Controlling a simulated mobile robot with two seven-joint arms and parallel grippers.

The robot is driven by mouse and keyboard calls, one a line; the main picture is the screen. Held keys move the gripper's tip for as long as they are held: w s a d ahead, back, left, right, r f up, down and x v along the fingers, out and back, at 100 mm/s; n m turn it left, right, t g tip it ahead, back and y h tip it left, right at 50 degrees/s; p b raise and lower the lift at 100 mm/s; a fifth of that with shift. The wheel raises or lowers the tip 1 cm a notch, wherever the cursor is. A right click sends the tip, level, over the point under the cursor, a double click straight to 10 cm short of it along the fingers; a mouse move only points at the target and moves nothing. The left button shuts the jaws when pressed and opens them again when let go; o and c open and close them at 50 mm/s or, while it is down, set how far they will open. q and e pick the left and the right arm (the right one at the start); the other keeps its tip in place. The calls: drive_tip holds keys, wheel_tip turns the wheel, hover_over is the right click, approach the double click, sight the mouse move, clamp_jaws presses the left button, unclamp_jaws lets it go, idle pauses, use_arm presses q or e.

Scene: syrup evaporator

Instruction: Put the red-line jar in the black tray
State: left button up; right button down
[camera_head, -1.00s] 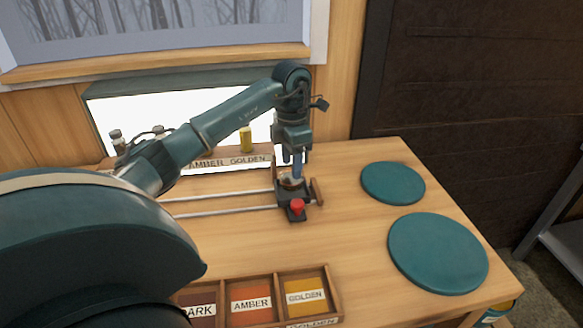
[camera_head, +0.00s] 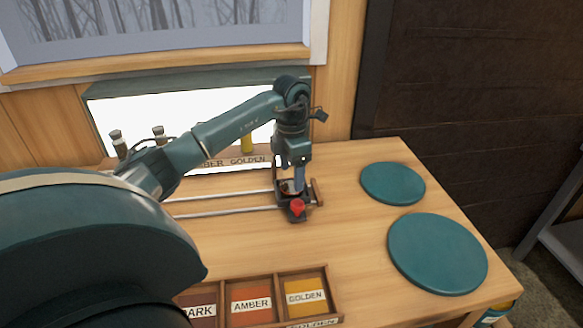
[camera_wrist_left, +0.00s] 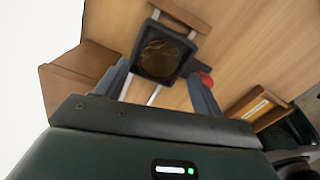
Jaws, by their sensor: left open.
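My left gripper (camera_head: 292,183) is open and points down at the small black tray-like holder (camera_head: 292,214) on the rails. In the left wrist view a round, dark amber disc (camera_wrist_left: 160,58) sits inside the holder's square black rim, between the spread fingers (camera_wrist_left: 160,70). It may be a jar seen from above; no red line is visible on it. A red knob (camera_head: 297,207) is on the holder's front. The fingers partly hide the holder's inside in the head view. My right gripper is out of view.
Two metal rails (camera_head: 225,211) run left from the holder. Small jars, one yellow (camera_head: 246,143), stand before the bright panel behind my arm. A divided box (camera_head: 252,302) labelled DARK, AMBER and GOLDEN is in front. Two teal discs (camera_head: 392,183) (camera_head: 438,253) lie right; bare table lies between.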

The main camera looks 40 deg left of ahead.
use_arm(q)
wheel_tip(320, 180, up, 12)
idle(0.6)
drive_tip(key=shift+r, duration=0.1)
